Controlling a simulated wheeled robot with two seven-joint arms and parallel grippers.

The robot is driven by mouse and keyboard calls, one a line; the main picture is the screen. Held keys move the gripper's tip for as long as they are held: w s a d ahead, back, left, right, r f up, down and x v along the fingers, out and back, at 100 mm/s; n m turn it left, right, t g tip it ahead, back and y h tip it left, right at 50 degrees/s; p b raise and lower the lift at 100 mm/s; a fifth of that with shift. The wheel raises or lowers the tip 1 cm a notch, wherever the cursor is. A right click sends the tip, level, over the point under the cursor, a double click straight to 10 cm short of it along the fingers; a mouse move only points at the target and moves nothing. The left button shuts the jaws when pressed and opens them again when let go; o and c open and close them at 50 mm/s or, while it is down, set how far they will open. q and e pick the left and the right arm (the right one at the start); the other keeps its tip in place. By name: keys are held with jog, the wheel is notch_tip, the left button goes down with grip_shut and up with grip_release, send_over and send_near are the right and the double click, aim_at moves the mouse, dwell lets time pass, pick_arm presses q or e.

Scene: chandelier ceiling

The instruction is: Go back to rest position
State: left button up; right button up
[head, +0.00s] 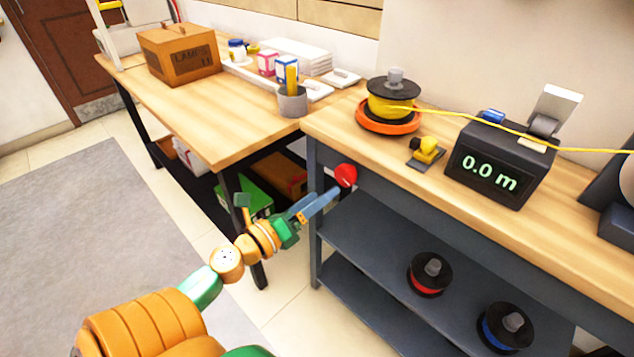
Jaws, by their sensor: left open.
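My left arm comes in from the lower left, with orange and green links. My left gripper (318,204) is open, and its blue fingers show nothing held between them. The fingertips appear just below and left of a red round knob (346,176) on the dark front of the right workbench. I cannot tell whether they touch it. My right gripper is not in view.
The right workbench (590,205) carries a yellow spool (391,100), its line running right, and a black display box (497,168) reading 0.0 m. Its lower shelf (365,240) holds red and blue spools. A wooden table (215,130) stands left; grey carpet lies at left.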

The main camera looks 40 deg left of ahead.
pick_arm(q)
jog(key=shift+s, duration=0.15)
jog(key=s+f+n+g+y, duration=0.1)
jog(key=s+f+n+g, duration=0.3)
jog(key=f, duration=0.6)
jog(key=s+a+f+n+g+y, duration=0.1)
jog(key=s+f+n, duration=0.1)
jog(key=f+n, duration=0.6)
jog(key=s+f+n+g+y, duration=0.1)
jog(key=s+f+n+g, duration=0.25)
jog(key=f, duration=0.75)
jog(key=s+d+f+n+g+h, duration=0.1)
jog(key=s+d+f+n+g, duration=0.45)
jog(key=s, duration=0.55)
jog(key=s+d+f+n+g+h, duration=0.1)
jog(key=s+d+f+n+g, duration=0.2)
jog(key=s+d+f+n, duration=0.5)
notch_tip(320, 180, up, 13)
jog(key=s+a+m+p, duration=0.1)
jog(key=s+m+p, duration=0.1)
jog(key=p, duration=1.2)
jog(key=shift+s+a+r+m, duration=0.15)
jog(key=shift+s+a+m, duration=0.2)
jog(key=shift+m, duration=0.35)
